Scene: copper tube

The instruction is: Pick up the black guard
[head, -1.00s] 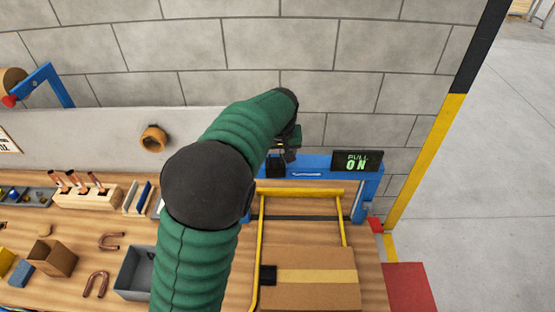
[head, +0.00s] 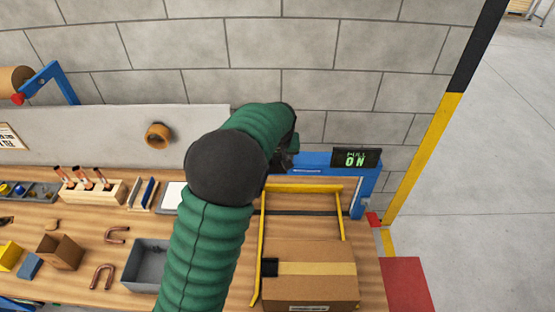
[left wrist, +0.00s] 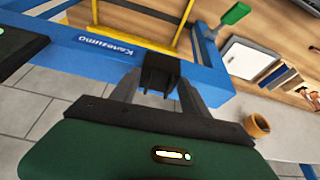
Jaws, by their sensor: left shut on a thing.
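The black guard (left wrist: 160,72) is a small black block at the blue frame (left wrist: 100,50) in the left wrist view. My left gripper (left wrist: 163,88) has one finger on each side of it and is shut on it. I cannot tell whether the guard still touches the frame. In the head view my left gripper (head: 285,158) is at the left part of the blue frame (head: 325,160), mostly hidden behind my green arm, and the guard cannot be made out there. My right gripper is in neither view.
A yellow rail (head: 305,187) and a taped carton (head: 310,285) lie in front. A grey bin (head: 147,265) and copper U-tubes (head: 102,277) are left of my arm. A block wall stands behind.

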